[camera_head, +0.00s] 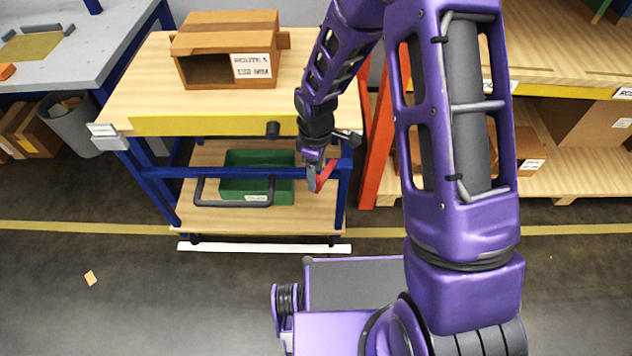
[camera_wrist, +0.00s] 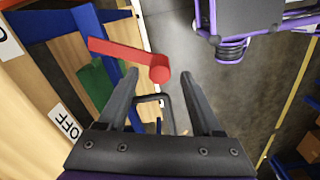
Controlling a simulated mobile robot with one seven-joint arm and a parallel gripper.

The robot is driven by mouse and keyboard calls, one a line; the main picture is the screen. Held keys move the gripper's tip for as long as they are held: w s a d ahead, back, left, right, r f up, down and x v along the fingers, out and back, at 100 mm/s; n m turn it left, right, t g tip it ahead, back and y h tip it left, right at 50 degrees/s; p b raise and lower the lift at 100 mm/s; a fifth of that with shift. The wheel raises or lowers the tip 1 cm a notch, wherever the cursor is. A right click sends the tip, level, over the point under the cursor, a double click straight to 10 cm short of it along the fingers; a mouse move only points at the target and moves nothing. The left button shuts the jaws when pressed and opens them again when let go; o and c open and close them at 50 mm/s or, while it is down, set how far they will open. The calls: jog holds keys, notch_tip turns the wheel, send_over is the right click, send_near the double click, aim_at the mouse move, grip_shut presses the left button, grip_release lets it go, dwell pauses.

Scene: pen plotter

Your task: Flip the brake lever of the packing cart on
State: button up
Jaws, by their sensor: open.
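The packing cart (camera_head: 150,95) has a wooden top, a yellow front edge and a blue frame. Its red brake lever (camera_head: 326,174) is at the cart's right front post, partly hidden by my gripper (camera_head: 314,180). In the wrist view the brake lever (camera_wrist: 125,57) runs from the blue post to a round red end. My gripper (camera_wrist: 160,82) is open, with the lever's round end seen between its fingertips; I cannot tell whether they touch it. An OFF label (camera_wrist: 66,124) is on the cart at lower left, and another label (camera_wrist: 3,38) is cut off at the edge.
An open cardboard box (camera_head: 226,52) stands on the cart top. A green bin (camera_head: 262,178) sits on the lower shelf behind a dark handle (camera_head: 230,203). An orange rack post (camera_head: 378,140) stands close to the cart's right. The floor in front of the cart is mostly clear.

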aim_at(325, 170)
jog(key=shift+f, duration=1.7)
grip_shut()
